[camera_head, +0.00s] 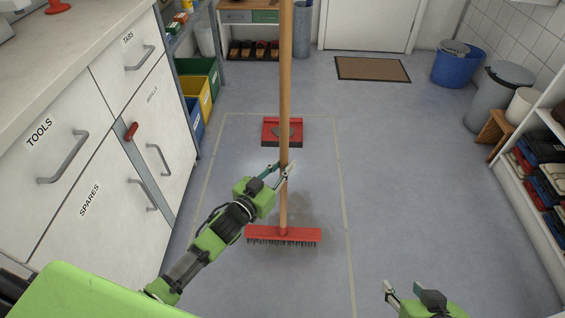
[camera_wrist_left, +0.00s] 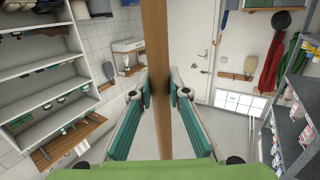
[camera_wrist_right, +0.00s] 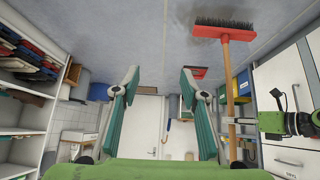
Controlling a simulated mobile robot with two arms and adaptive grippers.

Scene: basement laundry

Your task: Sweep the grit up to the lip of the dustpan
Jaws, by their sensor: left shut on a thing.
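The broom has a wooden handle (camera_head: 284,90) and a red head (camera_head: 300,235) with dark bristles down at the floor. My left gripper (camera_head: 283,172) is shut on the handle, which also passes between its fingers in the left wrist view (camera_wrist_left: 156,45). The red dustpan (camera_head: 270,139) lies on the floor beyond the broom head, with a dark shape on it. A dark, dusty patch of grit (camera_head: 305,212) shows just beyond the broom head, towards the dustpan; single grains cannot be made out. My right gripper (camera_wrist_right: 157,72) is open and empty, apart from the broom.
A pale line (camera_head: 346,230) on the floor frames the sweeping area. White cabinets (camera_head: 110,210) stand on the left, with coloured bins (camera_head: 205,90) beyond. A shelf (camera_head: 525,195) and buckets (camera_head: 455,65) are on the right. A doormat (camera_head: 372,69) lies at the back. The floor between is clear.

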